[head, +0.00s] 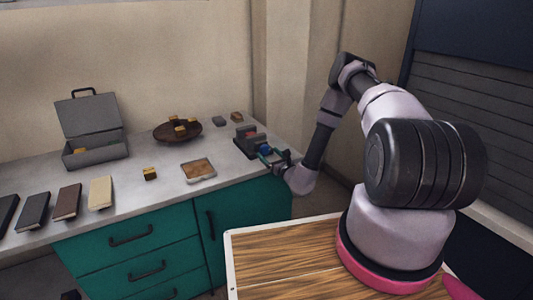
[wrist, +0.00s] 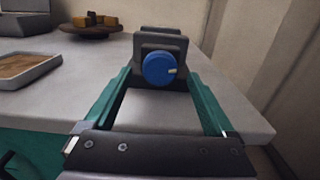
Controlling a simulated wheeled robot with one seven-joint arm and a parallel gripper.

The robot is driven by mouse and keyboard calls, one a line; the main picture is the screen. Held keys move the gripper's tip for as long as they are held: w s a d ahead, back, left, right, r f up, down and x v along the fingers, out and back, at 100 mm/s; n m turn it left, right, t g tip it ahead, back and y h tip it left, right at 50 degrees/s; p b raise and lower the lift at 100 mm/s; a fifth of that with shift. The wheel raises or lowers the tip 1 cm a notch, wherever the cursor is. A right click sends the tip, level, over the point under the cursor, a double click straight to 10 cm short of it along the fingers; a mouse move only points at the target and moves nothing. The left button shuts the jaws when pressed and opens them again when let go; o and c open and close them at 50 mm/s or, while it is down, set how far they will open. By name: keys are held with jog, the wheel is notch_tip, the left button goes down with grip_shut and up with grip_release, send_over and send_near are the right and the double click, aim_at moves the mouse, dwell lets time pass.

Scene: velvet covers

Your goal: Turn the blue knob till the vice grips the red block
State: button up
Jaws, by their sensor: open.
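The dark grey vice (head: 243,143) stands on the worktop near its right end. In the wrist view the vice (wrist: 160,41) is straight ahead, with the round blue knob (wrist: 158,69) on its near face; the knob has a small pale mark at its right. The knob also shows in the head view (head: 265,150). A small reddish patch, likely the red block (head: 251,135), shows at the vice in the head view; the wrist view hides it. My gripper (wrist: 160,78) is open, its green fingers on either side of the knob, with gaps visible between.
A wooden dish (head: 160,133) with yellowish blocks, a shallow tray (head: 198,170), a yellow block (head: 150,173) and an open grey case (head: 97,154) lie to the left. Several books line the front left. Bare worktop (wrist: 165,108) lies below my fingers.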

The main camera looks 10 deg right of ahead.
jog(key=shift+x, duration=1.2)
jog(key=c, duration=1.4)
jog(key=shift+o, duration=0.2)
jog(key=shift+m, duration=0.3)
